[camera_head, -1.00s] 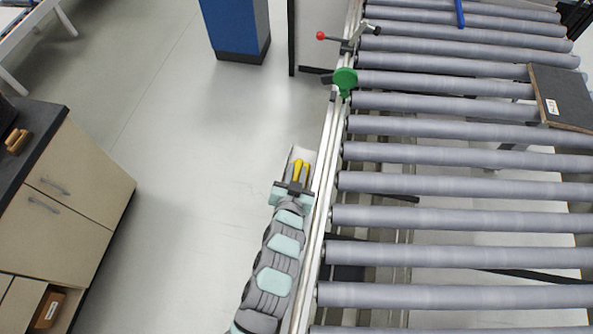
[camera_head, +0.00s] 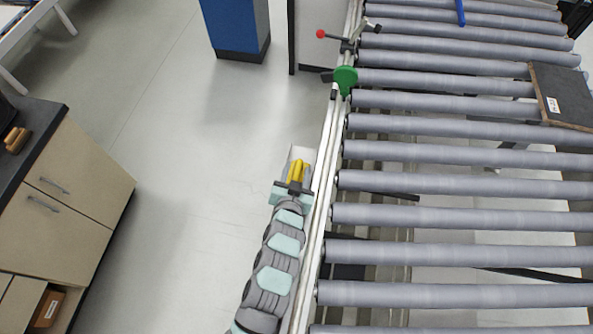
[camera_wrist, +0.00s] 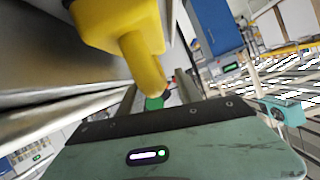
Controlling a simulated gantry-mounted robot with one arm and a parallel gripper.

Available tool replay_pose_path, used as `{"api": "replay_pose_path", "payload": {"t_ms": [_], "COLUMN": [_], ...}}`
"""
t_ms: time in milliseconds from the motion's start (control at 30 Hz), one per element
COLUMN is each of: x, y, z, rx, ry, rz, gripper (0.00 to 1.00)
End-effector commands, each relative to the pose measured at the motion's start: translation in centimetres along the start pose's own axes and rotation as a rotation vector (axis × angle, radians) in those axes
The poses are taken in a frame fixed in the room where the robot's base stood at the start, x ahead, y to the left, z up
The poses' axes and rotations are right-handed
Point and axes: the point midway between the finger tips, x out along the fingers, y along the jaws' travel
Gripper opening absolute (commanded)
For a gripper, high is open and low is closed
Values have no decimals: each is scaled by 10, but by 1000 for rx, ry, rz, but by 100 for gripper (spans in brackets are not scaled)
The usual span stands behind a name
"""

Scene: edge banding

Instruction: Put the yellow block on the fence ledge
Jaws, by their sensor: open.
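The yellow block (camera_head: 297,171) is at the tip of my arm, beside the left side of the metal fence (camera_head: 326,150). In the wrist view the yellow block (camera_wrist: 122,35) is large and close, with a narrower part reaching down between the finger bars. My gripper (camera_head: 295,180) is open around or just beside the block; contact is unclear. In the wrist view my gripper (camera_wrist: 160,92) shows its grey fingers apart. A pale flat surface (camera_head: 300,153) shows just beyond the block. I cannot tell whether the block rests on it.
A green clamp (camera_head: 345,80) and a red-knobbed lever (camera_head: 321,34) are farther up the fence. Grey rollers (camera_head: 450,180) fill the right. A dark panel (camera_head: 562,95) lies on them. A cabinet (camera_head: 75,200) stands left, with open floor between.

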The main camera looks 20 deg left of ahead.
Motion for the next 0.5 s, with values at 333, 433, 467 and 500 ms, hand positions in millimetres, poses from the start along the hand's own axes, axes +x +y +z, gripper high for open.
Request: {"api": "replay_pose_path", "payload": {"t_ms": [333, 433, 467, 500], "x": [-37, -50, -54, -57], "y": [-3, -3, -2, -2], "z": [-11, -10, -10, -10], "rx": [-1, -1, -1, -1], "ry": [-3, -3, -3, -2], "rz": [0, 0, 0, 0], "gripper": [41, 41, 41, 41]}}
